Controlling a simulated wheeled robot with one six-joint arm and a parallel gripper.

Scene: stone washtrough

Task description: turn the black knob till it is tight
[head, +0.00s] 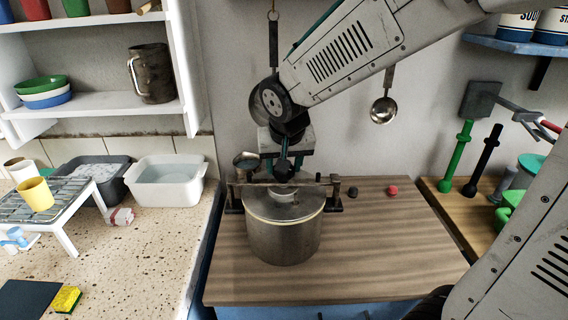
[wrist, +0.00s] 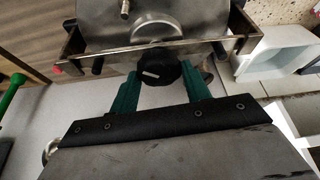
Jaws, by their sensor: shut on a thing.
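The black knob (wrist: 158,73) sits between the two green fingers of my gripper (wrist: 163,78) in the wrist view, with a small pale mark on its face. My gripper (head: 284,168) is shut on the knob from behind the pot in the head view. The knob is at the far side of a metal crossbar (wrist: 150,47) that spans the lid. The lidded metal pot (head: 284,238) stands upright on the wooden top. How tight the knob is cannot be told.
A small black piece (head: 353,191) and a red piece (head: 393,190) lie on the wooden top (head: 400,240) right of the pot. A ladle (head: 383,108) hangs on the wall. A white basin (head: 166,183) stands left. The front right of the wooden top is clear.

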